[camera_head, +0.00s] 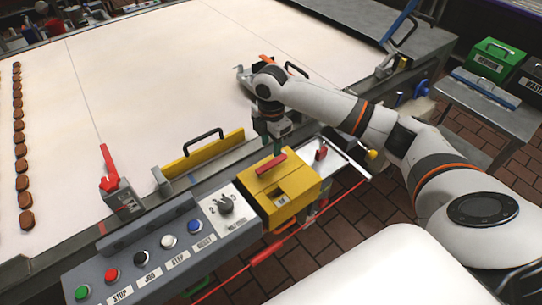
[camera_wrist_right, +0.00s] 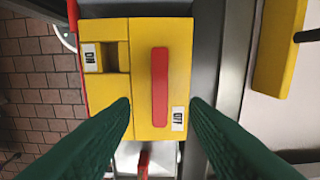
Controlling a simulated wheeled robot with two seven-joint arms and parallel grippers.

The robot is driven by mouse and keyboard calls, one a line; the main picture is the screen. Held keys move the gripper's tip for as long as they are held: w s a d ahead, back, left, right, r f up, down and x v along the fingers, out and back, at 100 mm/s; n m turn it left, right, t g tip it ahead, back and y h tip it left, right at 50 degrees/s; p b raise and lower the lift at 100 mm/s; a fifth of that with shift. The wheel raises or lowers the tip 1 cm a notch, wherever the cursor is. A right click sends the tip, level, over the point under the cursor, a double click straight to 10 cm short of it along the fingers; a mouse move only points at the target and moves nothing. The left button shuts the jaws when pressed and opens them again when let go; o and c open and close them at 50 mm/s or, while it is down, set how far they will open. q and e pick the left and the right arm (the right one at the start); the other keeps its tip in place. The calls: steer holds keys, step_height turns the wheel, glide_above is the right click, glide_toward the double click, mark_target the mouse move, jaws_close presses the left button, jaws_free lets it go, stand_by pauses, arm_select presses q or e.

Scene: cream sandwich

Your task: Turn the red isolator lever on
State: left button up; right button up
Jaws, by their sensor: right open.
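The red isolator lever (camera_head: 271,163) lies flat across the top of a yellow box (camera_head: 293,207) at the front edge of the machine. In the right wrist view the lever (camera_wrist_right: 159,87) is a long red bar on the yellow box (camera_wrist_right: 115,30), lined up along the picture's height. My right gripper (camera_head: 274,147) is open above the lever. In the right wrist view its green fingers (camera_wrist_right: 159,102) stand either side of the lever, apart from it. Small white labels sit on the box; their words are too small to read surely. My left gripper is not in view.
A control panel with coloured buttons and a black rotary knob (camera_head: 225,205) adjoins the box on the left. A yellow guard (camera_head: 204,153) with a black handle stands behind. Another red lever (camera_head: 108,165) is further left. A small red handle (camera_head: 321,152) is right of the box.

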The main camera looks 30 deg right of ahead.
mark_target(271, 163)
step_height(271, 163, down, 7)
steer(key=shift+r+p, duration=0.15)
steer(key=shift+p, duration=0.35)
jaws_close()
